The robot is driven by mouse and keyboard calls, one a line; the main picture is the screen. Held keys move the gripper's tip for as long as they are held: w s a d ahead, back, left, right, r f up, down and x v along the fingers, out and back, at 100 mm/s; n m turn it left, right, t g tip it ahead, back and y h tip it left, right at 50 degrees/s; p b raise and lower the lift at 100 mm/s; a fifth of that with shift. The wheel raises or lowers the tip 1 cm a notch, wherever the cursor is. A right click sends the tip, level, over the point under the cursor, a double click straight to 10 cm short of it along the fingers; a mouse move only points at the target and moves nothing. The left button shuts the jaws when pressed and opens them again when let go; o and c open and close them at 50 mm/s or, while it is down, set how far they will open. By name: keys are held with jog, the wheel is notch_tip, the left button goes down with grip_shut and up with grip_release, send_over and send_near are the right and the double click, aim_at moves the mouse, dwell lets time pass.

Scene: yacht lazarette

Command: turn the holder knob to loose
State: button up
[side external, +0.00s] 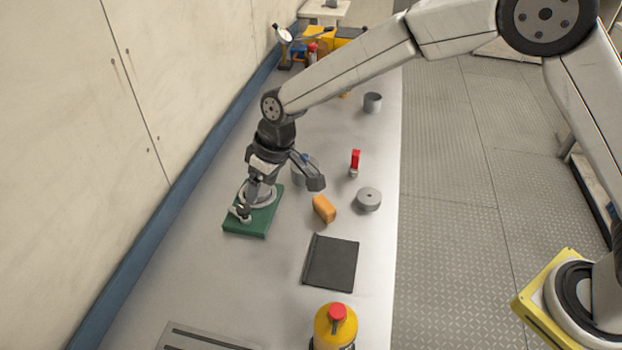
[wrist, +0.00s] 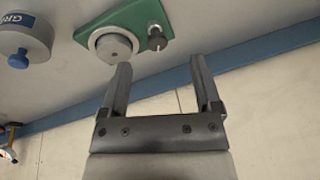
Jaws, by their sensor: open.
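A green base plate (side external: 262,222) lies on the bench near the wall, with a round grey holder on it. In the wrist view the plate (wrist: 88,37) carries the grey round holder (wrist: 114,47) and a small dark knob (wrist: 157,40) with a pale mark. The knob also shows in the side view (side external: 241,212), partly confused with a finger. My gripper (side external: 282,194) is open and empty, low over the plate. In the wrist view its fingertips (wrist: 161,62) spread wide, with the knob beyond them and roughly in line with the gap. I cannot tell the knob's setting.
A grey tin with a blue knob (wrist: 22,40) stands beside the plate. An orange block (side external: 323,208), grey disc (side external: 368,200) and red-handled item (side external: 355,160) lie to the right. A black pad (side external: 331,265) and yellow bottle (side external: 335,327) are nearer. The wall borders the bench left.

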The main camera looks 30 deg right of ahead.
aim_at(244, 208)
jog(key=n, duration=0.1)
jog(key=w+n+t, duration=0.1)
jog(key=w+n, duration=0.1)
jog(key=shift+a+f+t, duration=0.3)
jog(key=shift+a+t, duration=0.1)
jog(key=shift+f, duration=0.1)
jog(key=shift+x, duration=3.8)
jog(key=shift+a, duration=0.15)
grip_shut()
